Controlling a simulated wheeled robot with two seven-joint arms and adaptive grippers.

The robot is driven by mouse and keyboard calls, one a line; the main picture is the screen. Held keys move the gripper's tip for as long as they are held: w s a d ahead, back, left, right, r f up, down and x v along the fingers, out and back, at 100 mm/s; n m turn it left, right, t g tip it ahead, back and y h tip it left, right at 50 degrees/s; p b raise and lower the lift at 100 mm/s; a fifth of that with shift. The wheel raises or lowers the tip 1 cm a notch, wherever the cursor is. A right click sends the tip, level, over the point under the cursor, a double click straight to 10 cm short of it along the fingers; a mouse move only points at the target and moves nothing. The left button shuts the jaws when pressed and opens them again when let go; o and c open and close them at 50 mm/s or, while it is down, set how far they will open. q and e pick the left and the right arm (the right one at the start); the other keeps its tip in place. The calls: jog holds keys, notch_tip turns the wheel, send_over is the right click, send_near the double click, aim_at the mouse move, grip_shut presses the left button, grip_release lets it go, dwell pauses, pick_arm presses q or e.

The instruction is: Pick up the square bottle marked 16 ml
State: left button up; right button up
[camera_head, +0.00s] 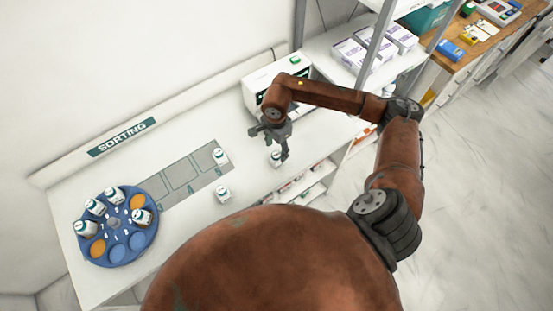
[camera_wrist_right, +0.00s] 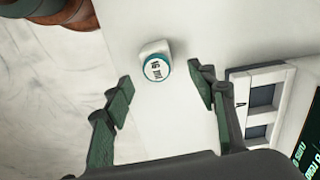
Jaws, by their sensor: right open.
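A small square white bottle with a teal-rimmed cap (camera_wrist_right: 156,68) stands on the white table in the right wrist view. Its cap carries a mark that looks like 16. It also shows in the head view as a small white bottle (camera_head: 276,159) below my right gripper. My right gripper (camera_head: 270,143) is open and empty. In the right wrist view its two fingers (camera_wrist_right: 163,92) are spread wide, with the bottle beyond the tips and between their lines. My left gripper is not in view.
Two more bottles stand on the table, one on the grey marked mat (camera_head: 180,178) and one beside it (camera_head: 223,193). A blue round carousel (camera_head: 117,222) holds several bottles at the left. A white device (camera_head: 262,83) stands behind my right gripper. The table's front edge is close to the bottle.

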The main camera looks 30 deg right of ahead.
aim_at(276, 155)
jog(key=f, duration=0.1)
jog(key=f+p, duration=0.1)
jog(key=f, duration=0.2)
jog(key=shift+s+a+f, duration=0.2)
jog(key=shift+s+a, duration=0.05)
jog(key=shift+w+f, duration=0.1)
jog(key=shift+f, duration=0.55)
jog(key=shift+c, duration=0.4)
jog(key=c, duration=1)
